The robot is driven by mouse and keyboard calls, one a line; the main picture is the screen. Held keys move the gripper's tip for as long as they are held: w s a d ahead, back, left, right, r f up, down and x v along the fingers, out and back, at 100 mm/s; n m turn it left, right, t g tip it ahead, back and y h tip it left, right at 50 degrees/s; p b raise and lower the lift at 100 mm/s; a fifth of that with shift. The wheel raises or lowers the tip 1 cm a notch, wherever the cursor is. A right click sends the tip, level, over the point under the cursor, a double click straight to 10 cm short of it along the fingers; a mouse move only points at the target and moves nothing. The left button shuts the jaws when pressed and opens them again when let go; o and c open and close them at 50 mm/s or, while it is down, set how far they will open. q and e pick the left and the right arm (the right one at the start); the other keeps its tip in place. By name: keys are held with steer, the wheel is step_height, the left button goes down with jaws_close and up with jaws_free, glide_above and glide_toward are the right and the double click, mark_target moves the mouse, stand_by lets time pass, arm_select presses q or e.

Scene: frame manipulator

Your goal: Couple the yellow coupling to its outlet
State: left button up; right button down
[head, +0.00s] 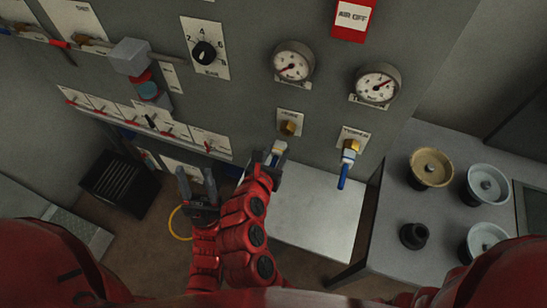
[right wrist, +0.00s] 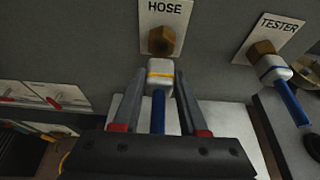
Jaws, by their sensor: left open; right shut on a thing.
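The yellow coupling (right wrist: 160,82) is a white block with a yellow band and a blue stem below. My right gripper (right wrist: 160,92) is shut on it, one finger on each side. In the head view the coupling (head: 279,147) is partly hidden by my right gripper (head: 270,164). The brass outlet labelled HOSE (right wrist: 161,40) is right above the coupling's top; I cannot tell whether they touch. It also shows in the head view (head: 288,128). My left gripper (head: 196,185) is open and empty, left of the right one and below the panel's row of switches.
A blue-banded coupling (head: 348,158) hangs at the TESTER outlet (head: 352,145) to the right. Gauges (head: 293,62) and a knob (head: 204,53) are above. A side table (head: 395,210) holds round parts. A black crate (head: 119,178) stands at left.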

mark_target(280, 144)
steer(key=shift+w+d, duration=0.2)
steer(key=shift+w, duration=0.4)
steer(key=shift+w+d, duration=0.2)
steer(key=shift+w, duration=0.4)
steer(key=shift+b, duration=0.45)
stand_by(1.4)
steer(key=shift+w+d, duration=0.2)
steer(key=shift+w, duration=0.35)
stand_by(0.4)
steer(key=shift+c, duration=1.8)
jaws_free()
steer(key=b+v, duration=0.3)
steer(key=v, duration=0.8)
steer(key=shift+s+a, duration=0.15)
steer(key=shift+s, duration=0.05)
steer(key=shift+s+r, duration=0.2)
steer(key=shift+s, duration=0.1)
